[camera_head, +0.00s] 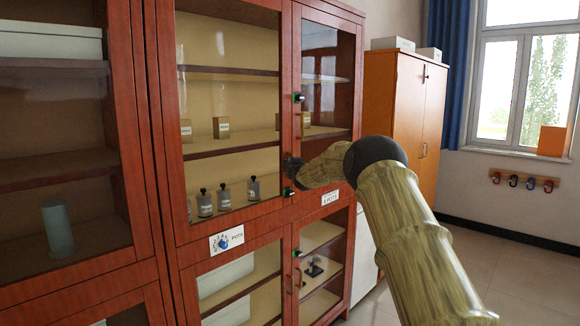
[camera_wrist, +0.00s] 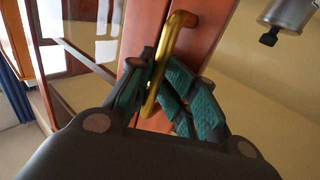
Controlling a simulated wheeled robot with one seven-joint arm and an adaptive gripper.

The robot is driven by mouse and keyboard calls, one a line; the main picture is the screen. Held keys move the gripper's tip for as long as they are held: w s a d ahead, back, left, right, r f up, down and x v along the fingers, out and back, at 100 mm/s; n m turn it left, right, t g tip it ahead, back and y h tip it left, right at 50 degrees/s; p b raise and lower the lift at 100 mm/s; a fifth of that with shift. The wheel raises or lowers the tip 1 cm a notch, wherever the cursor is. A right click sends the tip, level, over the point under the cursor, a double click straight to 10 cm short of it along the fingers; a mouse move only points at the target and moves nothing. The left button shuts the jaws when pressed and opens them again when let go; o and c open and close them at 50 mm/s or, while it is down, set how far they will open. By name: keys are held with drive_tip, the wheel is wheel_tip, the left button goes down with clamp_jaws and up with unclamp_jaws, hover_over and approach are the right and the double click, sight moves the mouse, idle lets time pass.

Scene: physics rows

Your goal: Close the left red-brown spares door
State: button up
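The red-brown cabinet (camera_head: 167,130) has glass doors. Its upper left door (camera_head: 284,90) looks closed or nearly so; I cannot tell whether a small gap is left. Bottles and small boxes show behind its glass. My gripper (camera_head: 292,168) is at the middle edge of this door, at handle height. In the wrist view, the teal-padded fingers of my gripper (camera_wrist: 160,75) are on either side of a brass handle (camera_wrist: 182,20) and appear closed against it. The handle is upright on red wood strips (camera_wrist: 143,25). No label reading "spares" is legible.
Another glazed cabinet (camera_head: 125,120) adjoins at left. An orange cabinet (camera_head: 410,100) stands behind at right. The floor (camera_head: 520,270) at right is clear.

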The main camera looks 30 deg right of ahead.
drive_tip(key=shift+s+f, duration=0.1)
drive_tip(key=shift+s, duration=0.1)
drive_tip(key=v, duration=1.1)
drive_tip(key=shift+s, duration=0.35)
idle(0.4)
